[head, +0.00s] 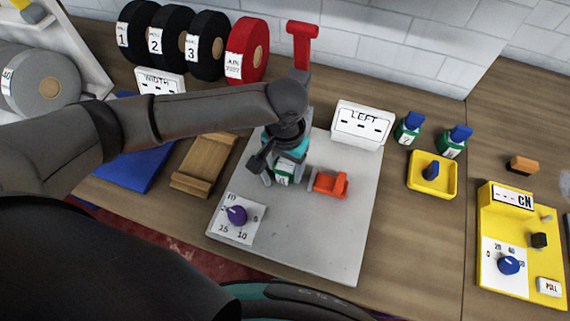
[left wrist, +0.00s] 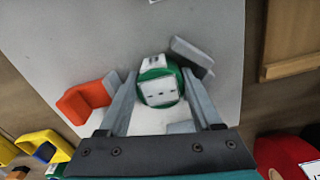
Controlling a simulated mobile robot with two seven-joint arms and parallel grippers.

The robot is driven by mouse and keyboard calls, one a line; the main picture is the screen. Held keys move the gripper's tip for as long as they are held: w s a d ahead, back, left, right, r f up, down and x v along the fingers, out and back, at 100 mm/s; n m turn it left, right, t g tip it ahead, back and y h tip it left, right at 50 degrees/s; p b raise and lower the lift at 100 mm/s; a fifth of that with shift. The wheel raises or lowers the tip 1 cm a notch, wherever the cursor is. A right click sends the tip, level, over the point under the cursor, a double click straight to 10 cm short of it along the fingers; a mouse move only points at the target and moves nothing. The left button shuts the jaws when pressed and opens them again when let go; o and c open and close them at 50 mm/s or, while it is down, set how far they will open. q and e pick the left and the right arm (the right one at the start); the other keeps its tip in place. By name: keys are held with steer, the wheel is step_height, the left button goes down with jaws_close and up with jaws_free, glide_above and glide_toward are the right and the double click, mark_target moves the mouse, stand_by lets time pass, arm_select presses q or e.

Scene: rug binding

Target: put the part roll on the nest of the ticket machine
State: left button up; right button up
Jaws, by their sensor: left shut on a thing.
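My left gripper (head: 284,165) reaches down over the light grey plate (head: 340,235). It is shut on a small green roll with white labels (head: 283,174), probably the part roll. In the left wrist view the green roll (left wrist: 158,90) sits between the two grey fingers. An orange block with a grey jaw (head: 328,184) stands close to the right of the gripper in the head view. Another grey piece (left wrist: 192,56) lies on the roll's other side in the wrist view; the two look like the nest's sides. I cannot tell whether the roll touches the plate. My right gripper is not in view.
A dial card (head: 237,216) and the "LEFT" sign (head: 361,125) are on or beside the plate. A wooden block (head: 205,163) lies left. Large rolls (head: 205,45) stand behind.

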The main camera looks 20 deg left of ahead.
mark_target(285, 166)
arm_select(q)
steer(key=o, duration=1.1)
step_height(285, 166, up, 12)
steer(key=shift+r+p, duration=0.15)
steer(key=shift+p, duration=1)
